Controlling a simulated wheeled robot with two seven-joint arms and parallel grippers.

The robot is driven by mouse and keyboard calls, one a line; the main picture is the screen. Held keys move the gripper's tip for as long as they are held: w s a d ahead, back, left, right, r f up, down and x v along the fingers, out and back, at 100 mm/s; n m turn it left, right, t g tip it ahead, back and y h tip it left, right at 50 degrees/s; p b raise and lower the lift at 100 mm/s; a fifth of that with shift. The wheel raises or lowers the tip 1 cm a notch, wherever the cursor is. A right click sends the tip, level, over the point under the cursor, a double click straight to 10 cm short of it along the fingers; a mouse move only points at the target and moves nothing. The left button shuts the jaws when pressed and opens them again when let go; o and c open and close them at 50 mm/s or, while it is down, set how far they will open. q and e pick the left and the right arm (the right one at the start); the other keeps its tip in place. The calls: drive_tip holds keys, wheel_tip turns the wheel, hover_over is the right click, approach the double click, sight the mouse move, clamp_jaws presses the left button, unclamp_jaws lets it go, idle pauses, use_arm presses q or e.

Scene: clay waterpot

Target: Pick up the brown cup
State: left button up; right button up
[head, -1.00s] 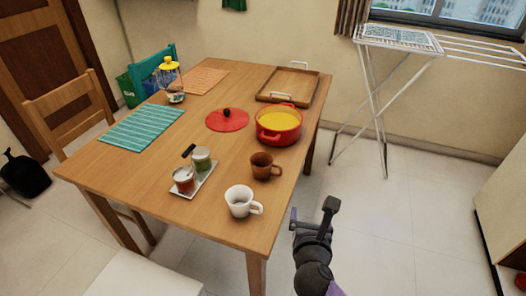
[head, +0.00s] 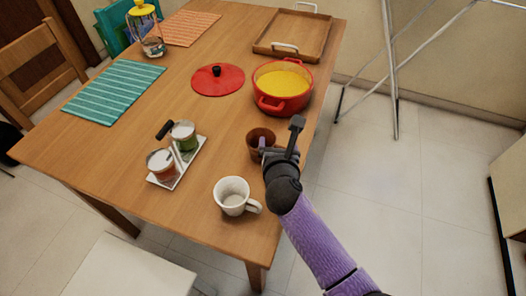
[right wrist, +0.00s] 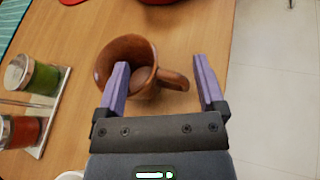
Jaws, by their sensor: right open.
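The brown cup (head: 258,137) stands upright near the table's right edge, partly hidden by my right gripper (head: 279,143). In the right wrist view the brown cup (right wrist: 133,50) has its handle pointing right, and my right gripper (right wrist: 160,66) is open over it. One purple finger overlaps the cup's mouth and the other is right of the handle, so the handle lies between them. I cannot tell whether a finger touches the cup. My left gripper is not in view.
A white mug (head: 231,195) stands close in front of the cup. A red pot (head: 283,87) with yellow contents is just behind it. A small tray (head: 193,162) with two jars is to the left. Open floor (head: 400,190) lies right of the table.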

drive_tip(key=shift+w+f, duration=0.5)
drive_tip(key=shift+w, duration=0.15)
drive_tip(key=shift+w+r, duration=0.1)
drive_tip(key=shift+w, duration=0.05)
drive_tip(key=shift+r, duration=0.1)
drive_tip(key=shift+c, duration=0.2)
clamp_jaws()
